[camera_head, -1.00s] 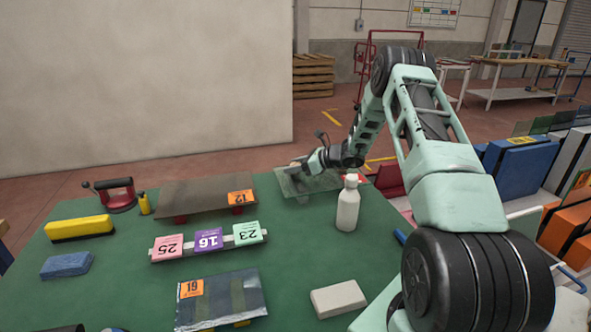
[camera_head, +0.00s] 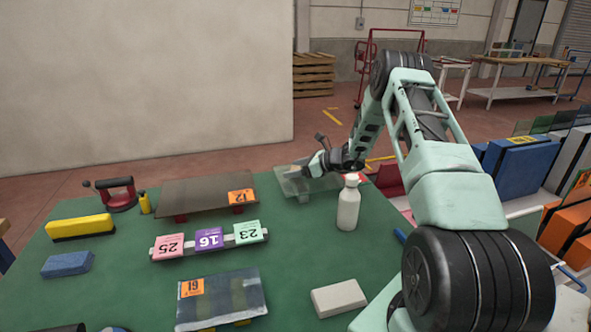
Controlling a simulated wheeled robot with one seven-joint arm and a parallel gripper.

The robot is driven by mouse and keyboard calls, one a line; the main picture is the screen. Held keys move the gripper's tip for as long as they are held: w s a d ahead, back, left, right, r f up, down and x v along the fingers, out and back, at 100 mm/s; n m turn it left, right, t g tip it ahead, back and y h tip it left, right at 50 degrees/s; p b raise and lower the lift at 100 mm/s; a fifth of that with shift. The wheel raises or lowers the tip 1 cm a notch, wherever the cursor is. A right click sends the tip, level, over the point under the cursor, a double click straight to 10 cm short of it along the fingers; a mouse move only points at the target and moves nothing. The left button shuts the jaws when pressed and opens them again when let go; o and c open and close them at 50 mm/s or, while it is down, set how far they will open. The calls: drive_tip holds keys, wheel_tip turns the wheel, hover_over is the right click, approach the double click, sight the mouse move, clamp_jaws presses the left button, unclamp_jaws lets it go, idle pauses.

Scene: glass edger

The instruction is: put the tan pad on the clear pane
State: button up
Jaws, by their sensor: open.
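The clear pane (camera_head: 292,188) lies at the back right of the green table, see-through and slightly grey. A small tan patch, which looks like the tan pad (camera_head: 293,168), shows on the pane's far left part, just left of my gripper. It is too small to tell its exact edges or whether it touches the fingers. My gripper (camera_head: 306,170) is open, low over the pane, with its fingers pointing left. The fingertips are small and partly blend with the pane.
A white bottle (camera_head: 348,207) stands just in front of the pane. A pale beige block (camera_head: 338,298) lies at the front right. A brown pane (camera_head: 195,193), a numbered-card rack (camera_head: 190,253), a yellow block (camera_head: 80,227) and a blue block (camera_head: 67,264) are further left.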

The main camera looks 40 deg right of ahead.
drive_tip(key=b+v, duration=0.1)
drive_tip(key=v, duration=1)
drive_tip(key=shift+s+d, duration=0.25)
drive_tip(key=shift+d, duration=0.05)
drive_tip(key=a+r+n+g, duration=0.1)
drive_tip(key=a, duration=0.3)
drive_tip(key=w+a+r+n+g+y, duration=0.1)
drive_tip(key=a+n, duration=0.1)
drive_tip(key=a, duration=0.2)
drive_tip(key=w+a+r+n+g+y, duration=0.1)
drive_tip(key=a, duration=0.3)
drive_tip(key=shift+n, duration=0.3)
drive_tip(key=s+a+r+n+g, duration=0.25)
drive_tip(key=a+n, duration=0.25)
drive_tip(key=a, duration=0.5)
drive_tip(key=s+a+r+n+g, duration=0.1)
drive_tip(key=s+a+n+g, duration=0.25)
drive_tip(key=a, duration=0.55)
drive_tip(key=s+a+r+n+g, duration=0.1)
drive_tip(key=s+a+n+g, duration=0.25)
drive_tip(key=a+n, duration=0.45)
drive_tip(key=s+a+r+n+h, duration=0.1)
drive_tip(key=s+a+n+h, duration=0.2)
drive_tip(key=s+a+n, duration=0.2)
drive_tip(key=s+a+n+h, duration=0.4)
drive_tip(key=s+n, duration=0.8)
drive_tip(key=s, duration=0.7)
drive_tip(key=shift+s+a+r, duration=0.35)
drive_tip(key=shift+a, duration=0.85)
drive_tip(key=shift+t, duration=0.25)
